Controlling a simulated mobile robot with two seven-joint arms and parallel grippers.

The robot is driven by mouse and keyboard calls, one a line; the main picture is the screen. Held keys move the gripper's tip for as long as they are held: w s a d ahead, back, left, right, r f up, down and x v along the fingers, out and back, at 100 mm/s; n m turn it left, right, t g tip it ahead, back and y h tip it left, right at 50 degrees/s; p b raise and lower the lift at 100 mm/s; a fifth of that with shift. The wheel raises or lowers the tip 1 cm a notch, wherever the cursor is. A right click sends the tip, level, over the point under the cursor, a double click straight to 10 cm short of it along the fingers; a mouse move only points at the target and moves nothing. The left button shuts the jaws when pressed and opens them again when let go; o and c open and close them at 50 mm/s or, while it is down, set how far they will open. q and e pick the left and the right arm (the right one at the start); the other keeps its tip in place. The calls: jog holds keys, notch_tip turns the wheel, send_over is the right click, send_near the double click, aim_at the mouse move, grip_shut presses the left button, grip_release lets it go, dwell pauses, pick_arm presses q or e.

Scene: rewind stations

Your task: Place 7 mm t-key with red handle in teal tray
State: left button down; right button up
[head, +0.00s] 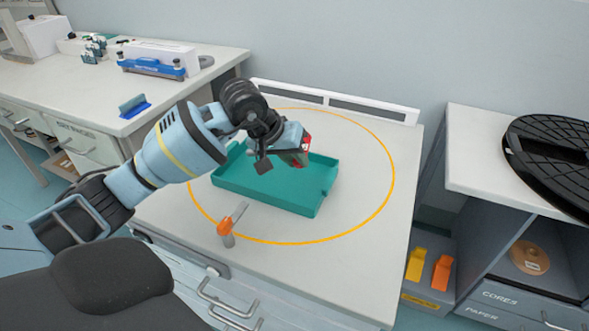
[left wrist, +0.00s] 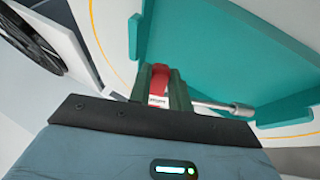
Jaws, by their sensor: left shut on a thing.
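The teal tray (head: 265,189) lies on the white table inside a yellow ring. It also fills the upper right of the left wrist view (left wrist: 215,50). My left gripper (head: 299,157) is over the tray's back right part, shut on the red handle of the t-key (head: 306,144). In the left wrist view the red handle (left wrist: 160,76) sits between the fingers of my left gripper (left wrist: 161,90). The key's metal shaft and socket end (left wrist: 235,109) stick out to the right, over the tray's edge area. I cannot tell whether the key touches the tray. My right gripper is not in view.
A white rail (head: 335,100) runs along the table's back. The table right of the tray is clear.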

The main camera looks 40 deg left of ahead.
aim_at(295, 167)
pick_arm(q)
notch_tip(295, 167, down, 4)
jog(key=shift+r, duration=0.25)
jog(key=shift+f, duration=0.1)
jog(key=c, duration=1.3)
grip_release()
